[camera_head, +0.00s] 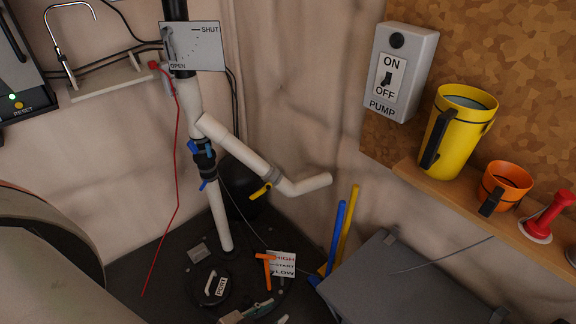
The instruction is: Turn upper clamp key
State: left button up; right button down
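A white pipe (221,214) runs down the corner wall and has a black clamp coupling (204,160) around it. A blue key (192,147) sits at the upper end of this coupling, on its left side. Another blue key (208,184) sits at the lower end. I cannot make out either gripper in the head view, and nothing is seen touching the keys.
A red cord (175,190) hangs left of the pipe. A large beige rounded body (50,285) fills the lower left. A grey box (400,290) stands at lower right. A shelf (475,212) at right holds a yellow jug (458,135) and orange cup (503,187). Space before the clamp looks clear.

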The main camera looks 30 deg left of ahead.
aim_at(192, 145)
jog(key=u, duration=1.05)
